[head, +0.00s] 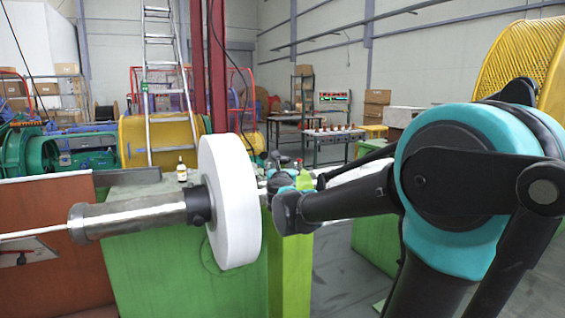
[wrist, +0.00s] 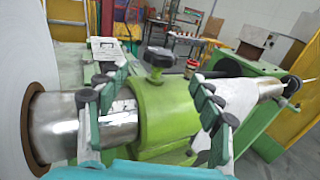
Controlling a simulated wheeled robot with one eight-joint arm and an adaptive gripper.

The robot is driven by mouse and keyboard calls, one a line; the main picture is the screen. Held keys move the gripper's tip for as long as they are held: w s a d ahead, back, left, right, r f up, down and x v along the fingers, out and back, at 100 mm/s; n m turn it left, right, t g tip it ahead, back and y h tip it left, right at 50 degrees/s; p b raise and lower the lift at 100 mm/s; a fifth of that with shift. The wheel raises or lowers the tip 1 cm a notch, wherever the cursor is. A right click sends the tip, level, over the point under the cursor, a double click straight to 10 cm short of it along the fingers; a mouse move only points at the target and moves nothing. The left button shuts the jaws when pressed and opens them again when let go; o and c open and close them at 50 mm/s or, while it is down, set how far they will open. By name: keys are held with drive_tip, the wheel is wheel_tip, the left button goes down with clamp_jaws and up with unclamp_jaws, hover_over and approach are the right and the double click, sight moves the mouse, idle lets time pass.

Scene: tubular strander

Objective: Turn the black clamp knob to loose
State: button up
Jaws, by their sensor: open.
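The black clamp knob (wrist: 159,57) stands on top of a green clamp collar (wrist: 165,112) around a shiny metal shaft (wrist: 112,128) in the wrist view. My gripper (wrist: 153,82) is open. One finger is left of the knob and the other right of it, both apart from it, with the knob beyond the gap. In the head view my gripper (head: 279,180) is just right of a large white disc and partly hidden by my own arm. I cannot make out the knob there.
The white disc (head: 228,200) on its shaft stands close to the left of my gripper. Green machine housing (head: 150,270) lies below. A small bottle (head: 181,170) stands behind the disc. A table with small items (head: 335,132) and a ladder (head: 160,75) are farther back.

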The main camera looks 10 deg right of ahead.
sight(283, 162)
drive_tip(key=w, duration=0.3)
drive_tip(key=w+d, duration=0.1)
drive_tip(key=w, duration=0.4)
drive_tip(key=shift+w+d, duration=0.25)
drive_tip(key=shift+w, duration=0.15)
drive_tip(key=shift+c, duration=0.3)
drive_tip(key=c, duration=1.1)
drive_tip(key=shift+c, duration=0.2)
